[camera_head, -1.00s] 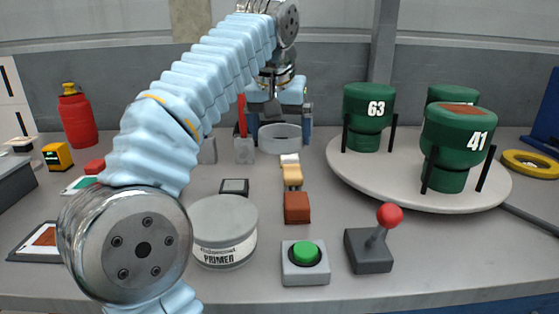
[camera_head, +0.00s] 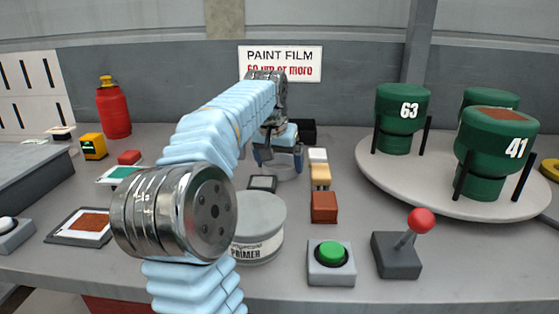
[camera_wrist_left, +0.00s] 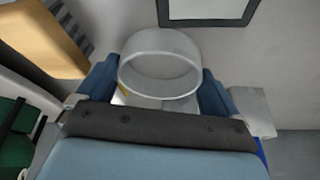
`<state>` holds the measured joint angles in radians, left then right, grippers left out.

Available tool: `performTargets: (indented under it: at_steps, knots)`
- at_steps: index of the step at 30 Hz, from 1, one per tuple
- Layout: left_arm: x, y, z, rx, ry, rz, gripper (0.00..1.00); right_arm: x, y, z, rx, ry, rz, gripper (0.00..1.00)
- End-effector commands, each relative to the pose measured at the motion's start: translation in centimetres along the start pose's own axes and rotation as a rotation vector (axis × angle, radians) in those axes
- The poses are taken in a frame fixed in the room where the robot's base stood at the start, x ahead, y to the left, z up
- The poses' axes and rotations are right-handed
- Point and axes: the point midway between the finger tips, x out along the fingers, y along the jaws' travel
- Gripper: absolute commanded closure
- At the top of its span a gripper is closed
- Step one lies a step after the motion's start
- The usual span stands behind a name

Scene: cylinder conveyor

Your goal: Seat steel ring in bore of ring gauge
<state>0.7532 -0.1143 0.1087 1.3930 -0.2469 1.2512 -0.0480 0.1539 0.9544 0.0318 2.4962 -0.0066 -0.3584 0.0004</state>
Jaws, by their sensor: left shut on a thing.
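My left gripper (camera_head: 279,160) reaches down behind the primer tin, its arm coming in from the left. It is shut on a pale grey steel ring (camera_head: 287,171), partly hidden by the gripper and tin. In the left wrist view the steel ring (camera_wrist_left: 160,65) sits between the two blue fingers (camera_wrist_left: 158,88), its round opening visible. I cannot tell whether it touches the table. I cannot identify the ring gauge with certainty; a yellow ring-shaped thing (camera_head: 551,168) is cut off at the right edge. My right gripper is not in view.
The primer tin (camera_head: 260,225) and a dark-framed panel (camera_head: 263,183) lie just in front. A row of white, orange and brown blocks (camera_head: 323,207) stands close right. A green button (camera_head: 331,254), red-knobbed joystick (camera_head: 400,250) and round platform (camera_head: 440,202) with green containers are farther right.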

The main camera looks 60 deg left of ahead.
Motion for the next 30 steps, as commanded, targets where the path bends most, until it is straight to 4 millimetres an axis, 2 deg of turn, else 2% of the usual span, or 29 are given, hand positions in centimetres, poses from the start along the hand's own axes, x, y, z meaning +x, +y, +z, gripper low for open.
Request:
performTargets:
  at_steps: [9, 10, 11, 17, 21, 23, 30]
  knots:
    - [0.3, 0.1, 0.1, 0.001, 0.000, 0.001, 0.47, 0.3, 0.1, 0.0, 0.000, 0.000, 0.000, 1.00]
    - [0.3, 0.1, 0.1, 0.001, 0.000, 0.001, 0.03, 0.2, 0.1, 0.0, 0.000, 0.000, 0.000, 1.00]
    - [0.2, 0.1, 0.1, 0.001, 0.000, 0.001, 0.00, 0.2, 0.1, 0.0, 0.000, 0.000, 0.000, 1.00]
    - [0.2, 0.1, 0.1, 0.000, 0.000, 0.000, 0.00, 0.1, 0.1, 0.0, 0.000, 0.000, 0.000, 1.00]
    - [-0.7, 0.1, -0.1, 0.001, 0.001, 0.001, 0.00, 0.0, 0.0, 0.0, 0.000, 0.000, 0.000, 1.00]
    - [-1.7, 0.1, -0.1, 0.001, 0.004, 0.001, 0.00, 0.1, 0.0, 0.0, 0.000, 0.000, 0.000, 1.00]
    - [-7.2, 0.1, -0.1, 0.001, 0.005, 0.002, 0.00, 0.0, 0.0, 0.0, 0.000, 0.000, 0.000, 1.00]
